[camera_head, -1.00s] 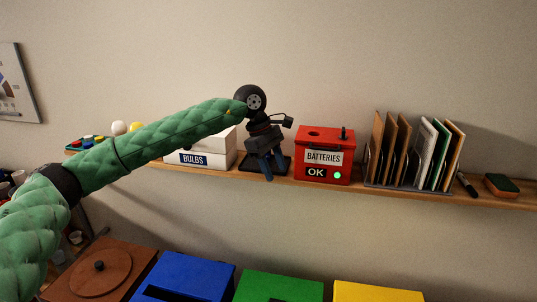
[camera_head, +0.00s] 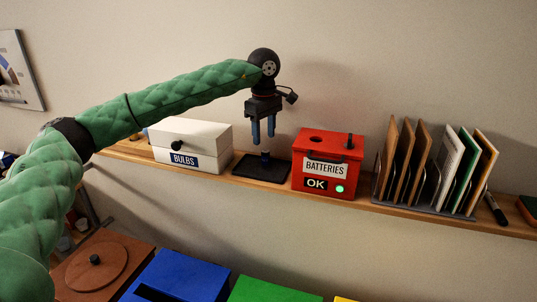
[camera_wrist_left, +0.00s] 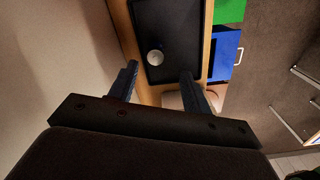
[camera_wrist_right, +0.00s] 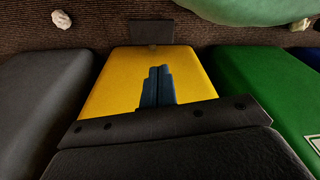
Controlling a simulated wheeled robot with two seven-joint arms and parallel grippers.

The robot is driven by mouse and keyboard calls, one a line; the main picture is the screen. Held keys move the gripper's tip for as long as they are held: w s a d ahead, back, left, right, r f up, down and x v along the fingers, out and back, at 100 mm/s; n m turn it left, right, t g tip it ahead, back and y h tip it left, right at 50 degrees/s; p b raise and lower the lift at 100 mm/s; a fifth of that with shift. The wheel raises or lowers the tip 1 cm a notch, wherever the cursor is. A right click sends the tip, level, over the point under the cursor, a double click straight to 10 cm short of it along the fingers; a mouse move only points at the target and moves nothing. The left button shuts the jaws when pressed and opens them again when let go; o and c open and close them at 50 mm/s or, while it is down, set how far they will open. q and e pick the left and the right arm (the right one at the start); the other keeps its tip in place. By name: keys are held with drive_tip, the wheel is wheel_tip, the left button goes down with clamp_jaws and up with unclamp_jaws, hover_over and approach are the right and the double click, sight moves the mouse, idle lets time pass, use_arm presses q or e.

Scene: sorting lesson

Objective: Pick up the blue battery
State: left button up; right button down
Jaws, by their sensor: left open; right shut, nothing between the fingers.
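The blue battery (camera_head: 265,157) stands upright on a dark tray (camera_head: 248,174) on the wall shelf, between the white BULBS box and the red BATTERIES box. My left gripper (camera_head: 263,139) is open and points down just above the battery, with nothing between its fingers. In the left wrist view, the battery's round silver top (camera_wrist_left: 155,57) shows between and slightly beyond the open fingertips (camera_wrist_left: 160,71). My right gripper (camera_wrist_right: 159,70) is shut and empty in the right wrist view, over a yellow surface; it is not in the head view.
The white BULBS box (camera_head: 200,135) stands left of the tray, and the red BATTERIES box (camera_head: 340,182) close on its right. A file rack (camera_head: 408,204) with several folders is further right. Blue (camera_head: 190,270) and green (camera_head: 270,290) bins sit below the shelf.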

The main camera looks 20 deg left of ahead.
sight(265, 150)
use_arm(q)
drive_tip(key=shift+s+a+f, duration=0.15)
drive_tip(key=shift+f, duration=0.05)
drive_tip(key=shift+w+d+f, duration=0.2)
drive_tip(key=shift+w+f, duration=0.15)
drive_tip(key=shift+f, duration=0.05)
drive_tip(key=shift+w+f+p, duration=0.1)
drive_tip(key=shift+f+p, duration=0.1)
drive_tip(key=shift+p, duration=0.25)
wheel_tip(265, 150, down, 4)
drive_tip(key=p, duration=0.3)
drive_tip(key=shift+w+r, duration=0.1)
drive_tip(key=shift+f, duration=0.35)
clamp_jaws()
use_arm(e)
drive_tip(key=s+d+f, duration=0.4)
drive_tip(key=f, duration=0.1)
drive_tip(key=shift+d+f, duration=0.15)
drive_tip(key=shift+f, duration=0.1)
